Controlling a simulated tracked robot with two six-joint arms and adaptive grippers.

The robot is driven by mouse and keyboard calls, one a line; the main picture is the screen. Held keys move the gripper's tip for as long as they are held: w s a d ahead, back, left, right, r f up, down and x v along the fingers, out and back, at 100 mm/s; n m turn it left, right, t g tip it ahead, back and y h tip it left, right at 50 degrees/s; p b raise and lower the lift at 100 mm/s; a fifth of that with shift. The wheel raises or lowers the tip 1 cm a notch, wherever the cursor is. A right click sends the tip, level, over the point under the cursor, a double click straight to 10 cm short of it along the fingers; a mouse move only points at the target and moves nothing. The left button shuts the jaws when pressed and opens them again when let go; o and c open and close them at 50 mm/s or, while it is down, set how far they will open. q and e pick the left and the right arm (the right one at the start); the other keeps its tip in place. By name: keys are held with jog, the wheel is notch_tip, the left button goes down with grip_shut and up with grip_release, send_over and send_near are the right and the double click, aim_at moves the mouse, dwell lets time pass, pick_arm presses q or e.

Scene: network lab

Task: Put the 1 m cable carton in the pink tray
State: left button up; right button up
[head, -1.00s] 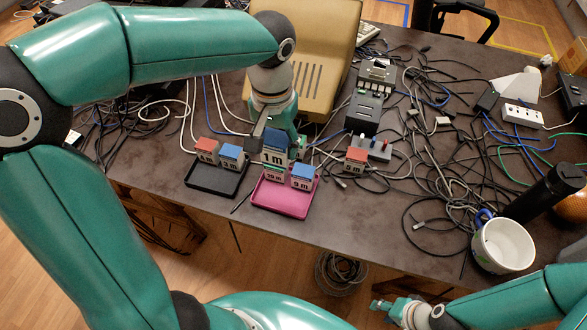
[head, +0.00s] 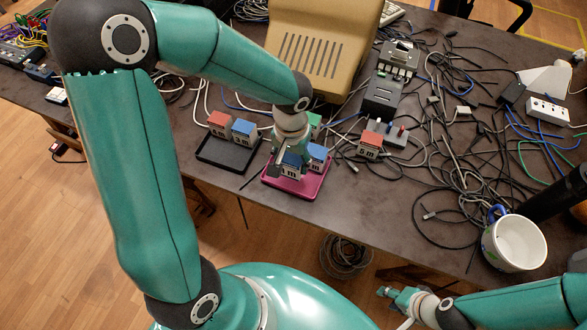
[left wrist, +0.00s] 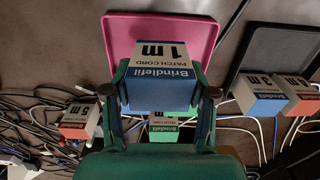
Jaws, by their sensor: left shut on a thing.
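My left gripper (head: 289,146) is shut on the 1 m cable carton (left wrist: 160,60), a blue and white box marked "Brindlefil PATCH CORD 1 m". The carton also shows in the head view (head: 291,165), partly behind the gripper. It is at the pink tray (head: 300,190); I cannot tell whether it touches the tray floor. The tray's bare part shows behind the carton in the left wrist view (left wrist: 192,32). Another blue-topped carton (head: 317,155) is at the tray's right side in the head view. My right gripper (head: 392,292) is low at the right, its jaws unclear.
A black tray (head: 222,157) with a red and a blue carton stands left of the pink tray. A red carton (head: 370,146) stands to the right. A green carton (left wrist: 163,130) is behind. Loose cables and a white mug (head: 516,243) cover the right.

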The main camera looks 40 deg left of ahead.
aim_at(292, 170)
pick_arm(q)
jog(key=shift+f, duration=2.05)
jog(key=shift+f+b, duration=0.1)
jog(key=shift+b, duration=0.2)
jog(key=o, duration=1.3)
jog(key=shift+c, duration=0.2)
notch_tip(292, 170, up, 12)
jog(key=shift+r+p, duration=0.1)
jog(key=shift+p, duration=0.45)
